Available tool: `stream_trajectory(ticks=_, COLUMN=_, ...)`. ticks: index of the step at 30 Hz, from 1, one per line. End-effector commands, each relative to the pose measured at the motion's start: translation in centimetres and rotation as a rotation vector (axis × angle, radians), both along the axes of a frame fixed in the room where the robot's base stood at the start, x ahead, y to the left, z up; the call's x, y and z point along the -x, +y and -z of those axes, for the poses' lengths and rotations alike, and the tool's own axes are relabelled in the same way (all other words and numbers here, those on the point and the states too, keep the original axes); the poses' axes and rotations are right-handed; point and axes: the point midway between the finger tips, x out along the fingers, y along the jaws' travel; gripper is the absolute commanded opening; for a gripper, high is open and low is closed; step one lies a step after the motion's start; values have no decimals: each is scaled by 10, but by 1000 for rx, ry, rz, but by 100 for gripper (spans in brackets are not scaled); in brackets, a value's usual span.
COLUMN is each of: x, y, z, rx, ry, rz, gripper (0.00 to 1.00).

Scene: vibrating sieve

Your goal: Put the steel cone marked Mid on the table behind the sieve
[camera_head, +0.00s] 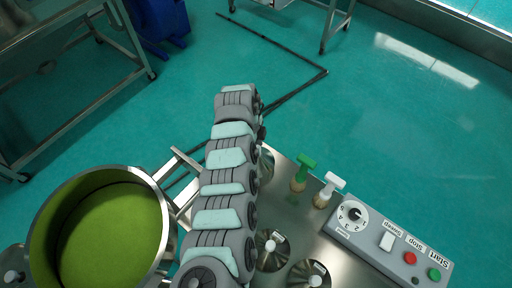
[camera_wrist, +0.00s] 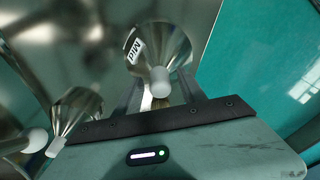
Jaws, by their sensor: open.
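The steel cone marked Mid (camera_wrist: 172,44) stands on the steel table, its label readable in the wrist view. Its white knob (camera_wrist: 160,80) points toward my gripper (camera_wrist: 160,88). My gripper is open, with one finger on each side of the knob; I cannot tell whether either touches it. In the head view my arm hides the gripper, and a steel cone (camera_head: 266,166) shows partly behind the arm. The round sieve (camera_head: 163,228) with a green inside stands at the lower left.
Other steel cones (camera_head: 271,250) (camera_head: 309,274) stand near the front; in the wrist view one cone (camera_wrist: 77,108) is left of my gripper. A green-handled brush (camera_head: 303,170), a white-handled brush (camera_head: 328,190) and the control box (camera_head: 385,240) are on the right.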

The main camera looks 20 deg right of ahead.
Motion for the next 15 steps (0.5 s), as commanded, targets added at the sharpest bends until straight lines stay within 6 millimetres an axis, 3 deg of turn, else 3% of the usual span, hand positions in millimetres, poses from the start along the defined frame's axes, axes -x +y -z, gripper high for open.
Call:
stream_trajectory(ticks=7, x=-4, y=1, z=-15, rx=3, ry=-7, rz=-1, gripper=48)
stream_trajectory(ticks=15, x=-9, y=9, z=-69, rx=0, ry=-6, rz=-1, gripper=48)
